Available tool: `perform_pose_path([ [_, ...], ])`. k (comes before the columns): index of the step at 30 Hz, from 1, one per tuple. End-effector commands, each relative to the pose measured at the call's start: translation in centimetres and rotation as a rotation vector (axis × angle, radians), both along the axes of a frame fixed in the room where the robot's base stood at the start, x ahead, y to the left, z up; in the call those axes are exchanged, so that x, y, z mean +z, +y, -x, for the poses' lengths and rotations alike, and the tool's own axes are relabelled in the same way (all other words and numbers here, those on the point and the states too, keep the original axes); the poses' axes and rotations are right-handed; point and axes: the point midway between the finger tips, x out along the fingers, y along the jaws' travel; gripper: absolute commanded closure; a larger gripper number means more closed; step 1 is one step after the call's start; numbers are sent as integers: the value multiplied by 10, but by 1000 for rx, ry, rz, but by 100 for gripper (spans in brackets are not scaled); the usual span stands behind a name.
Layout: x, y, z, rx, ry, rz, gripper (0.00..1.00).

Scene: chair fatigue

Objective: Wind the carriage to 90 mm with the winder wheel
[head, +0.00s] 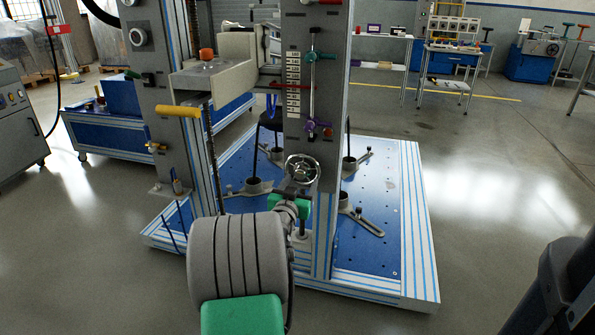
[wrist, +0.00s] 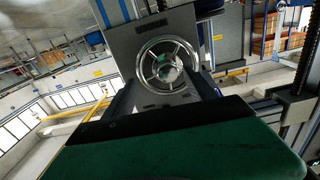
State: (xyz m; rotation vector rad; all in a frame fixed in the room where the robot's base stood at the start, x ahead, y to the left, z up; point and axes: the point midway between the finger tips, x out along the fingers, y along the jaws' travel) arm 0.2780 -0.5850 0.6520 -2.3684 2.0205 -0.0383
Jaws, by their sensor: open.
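The winder wheel (head: 302,169) is a small chrome handwheel with spokes, low on the front of the right grey column (head: 318,110). It is large in the wrist view (wrist: 167,69), facing the camera. My gripper (head: 299,191) is just below and in front of the wheel, open. In the wrist view two dark fingers reach toward the wheel's lower part; whether they touch it I cannot tell. The likely carriage is a beige crosspiece (head: 213,80) between the columns. A white marked strip (head: 293,85) runs up the right column, crossed by a red bar. Its figures are too small to read.
The blue base plate (head: 385,205) with clamp feet lies below the wheel. A yellow handle (head: 178,111) sticks out at the left column. A grey cabinet (head: 20,120) is far left. Side tables (head: 450,49) stand at the back. Floor to the right is mostly clear.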

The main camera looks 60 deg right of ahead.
Motion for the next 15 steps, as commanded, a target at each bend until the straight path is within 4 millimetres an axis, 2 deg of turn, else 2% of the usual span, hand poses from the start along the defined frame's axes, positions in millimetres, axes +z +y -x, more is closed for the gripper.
perform_pose_path([
  [7, 1, 0, 0, 0, 43, 5, 35],
  [15, 13, 0, -1, 1, 536, 82, 35],
])
